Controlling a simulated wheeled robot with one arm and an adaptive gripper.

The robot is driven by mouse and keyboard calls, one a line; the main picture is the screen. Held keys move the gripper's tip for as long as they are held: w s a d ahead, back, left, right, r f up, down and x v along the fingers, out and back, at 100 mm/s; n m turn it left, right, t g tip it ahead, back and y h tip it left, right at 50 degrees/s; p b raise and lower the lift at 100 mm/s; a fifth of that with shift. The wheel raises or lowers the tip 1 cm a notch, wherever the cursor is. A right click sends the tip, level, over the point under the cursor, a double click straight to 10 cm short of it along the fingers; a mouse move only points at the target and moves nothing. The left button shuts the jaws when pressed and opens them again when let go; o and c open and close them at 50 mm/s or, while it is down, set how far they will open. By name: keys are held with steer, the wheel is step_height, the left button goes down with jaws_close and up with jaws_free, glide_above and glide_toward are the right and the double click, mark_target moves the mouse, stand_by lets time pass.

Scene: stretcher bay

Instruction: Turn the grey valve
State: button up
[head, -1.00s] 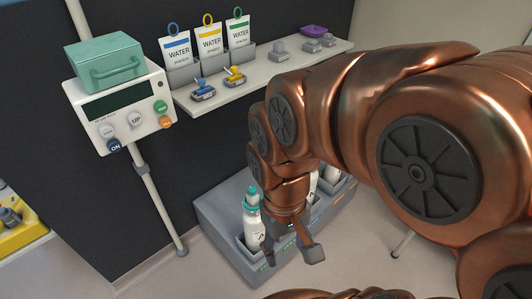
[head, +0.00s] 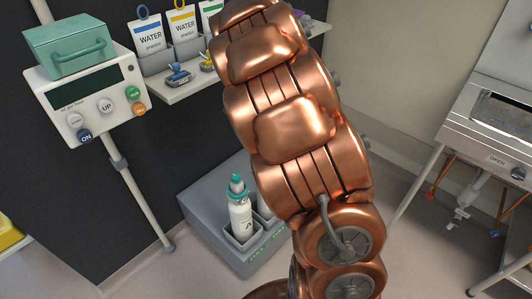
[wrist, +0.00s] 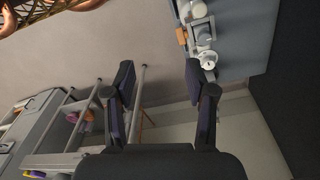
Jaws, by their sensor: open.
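I cannot make out the grey valve for certain in either view. My copper arm covers most of the right part of the shelf (head: 190,88) in the head view, and only a small grey piece (head: 318,28) shows past the arm there. The blue-handled valve (head: 178,74) and part of a yellow-handled one (head: 207,64) are on the shelf left of the arm. My gripper (wrist: 159,75) shows in the wrist view, its two dark fingers wide apart with nothing between them. In the head view the gripper is hidden or out of frame.
A white control box (head: 95,102) on a pole carries a teal case (head: 80,48). A grey floor crate (head: 215,205) holds a teal-capped bottle (head: 239,210).

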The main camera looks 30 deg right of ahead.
steer(key=w+d+f+m, duration=0.1)
steer(key=w+d+f, duration=0.1)
steer(key=f, duration=0.1)
steer(key=w+d+f+m+b, duration=0.1)
steer(key=w+d+f+m, duration=0.1)
steer(key=w+f, duration=0.1)
steer(key=w+d+f+m, duration=0.2)
steer(key=w+f, duration=0.1)
steer(key=shift+w+f+t+y, duration=0.25)
steer(key=shift+f+t+y, duration=0.05)
steer(key=shift+f+y, duration=0.1)
steer(key=shift+f+p, duration=0.5)
steer(key=shift+f, duration=3.4)
jaws_close()
